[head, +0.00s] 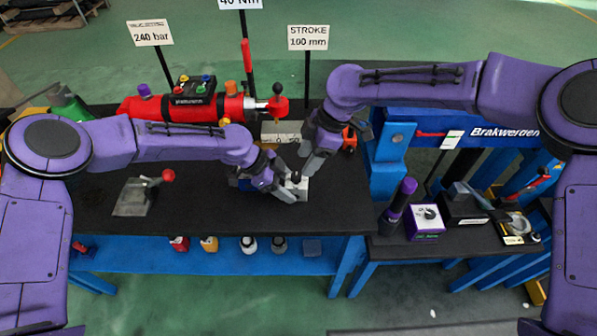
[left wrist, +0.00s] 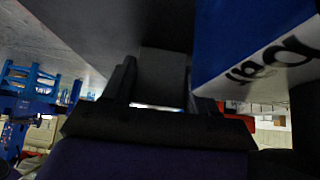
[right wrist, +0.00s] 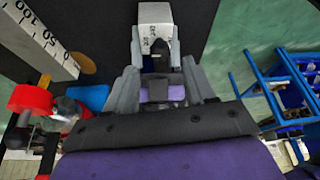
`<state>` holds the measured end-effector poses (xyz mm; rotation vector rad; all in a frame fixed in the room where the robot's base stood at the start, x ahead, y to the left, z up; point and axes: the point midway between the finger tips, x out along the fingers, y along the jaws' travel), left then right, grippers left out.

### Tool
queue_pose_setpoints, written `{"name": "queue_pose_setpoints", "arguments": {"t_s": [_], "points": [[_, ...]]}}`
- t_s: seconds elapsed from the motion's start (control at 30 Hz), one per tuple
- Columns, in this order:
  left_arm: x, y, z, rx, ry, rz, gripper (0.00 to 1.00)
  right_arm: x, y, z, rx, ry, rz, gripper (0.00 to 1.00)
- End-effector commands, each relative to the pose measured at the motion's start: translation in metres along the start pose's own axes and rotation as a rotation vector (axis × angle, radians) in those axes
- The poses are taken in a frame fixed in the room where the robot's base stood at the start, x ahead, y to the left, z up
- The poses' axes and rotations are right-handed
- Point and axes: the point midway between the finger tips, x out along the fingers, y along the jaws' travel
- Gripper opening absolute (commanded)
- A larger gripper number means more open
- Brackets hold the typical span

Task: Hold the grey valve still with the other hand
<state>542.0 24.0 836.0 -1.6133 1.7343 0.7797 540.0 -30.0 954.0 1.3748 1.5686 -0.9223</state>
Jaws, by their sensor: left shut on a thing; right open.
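The grey valve is a pale block (head: 303,186) with a black knob on top, near the front right of the black bench top. My left gripper (head: 290,194) reaches it from the left, low down, and is shut on it. In the left wrist view a grey face (left wrist: 163,75) stands between the dark fingers (left wrist: 160,102). My right gripper (head: 309,166) is open just above and behind the valve. In the right wrist view the valve's block (right wrist: 155,14), with small dark print, lies just ahead of the open fingers (right wrist: 157,48). The black knob (right wrist: 160,50) shows between them.
A blue box with a white "bar" label (left wrist: 262,45) is close beside my left gripper. A red cylinder (head: 175,107) lies along the back of the bench. A grey plate with a red-knobbed lever (head: 135,197) is at left. A lower side table (head: 400,247) stands at right.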

Motion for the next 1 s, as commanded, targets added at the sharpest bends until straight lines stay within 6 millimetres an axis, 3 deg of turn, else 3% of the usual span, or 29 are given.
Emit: {"name": "queue_pose_setpoints", "arguments": {"t_s": [0.1, 0.23, 0.6, 0.63, 0.8, 1.0], "points": [[-0.001, 0.0, -0.001, 0.0, 0.001, -0.001, 0.16, 0.028, -0.001, 0.0, 0.001, 0.0, -0.003, 0.54], [-0.001, 0.0, 0.0, 0.0, 0.001, -0.001, 0.16, 0.049, 0.0, -0.001, 0.0, 0.0, -0.001, 0.54], [-0.001, 0.0, 0.0, -0.001, 0.0, -0.001, 0.16, 0.06, 0.0, -0.001, 0.0, 0.001, 0.002, 0.54], [-0.001, 0.0, 0.0, -0.001, 0.0, -0.001, 0.16, 0.06, 0.0, -0.001, 0.0, 0.001, 0.002, 0.51], [-0.001, 0.0, 0.0, 0.0, 0.0, -0.001, 0.16, 0.06, 0.0, -0.001, 0.0, 0.001, 0.002, 0.0], [0.0, 0.0, 0.0, 0.0, 0.0, -0.001, 0.16, 0.06, 0.0, -0.001, 0.006, 0.001, 0.004, 0.0]]}}
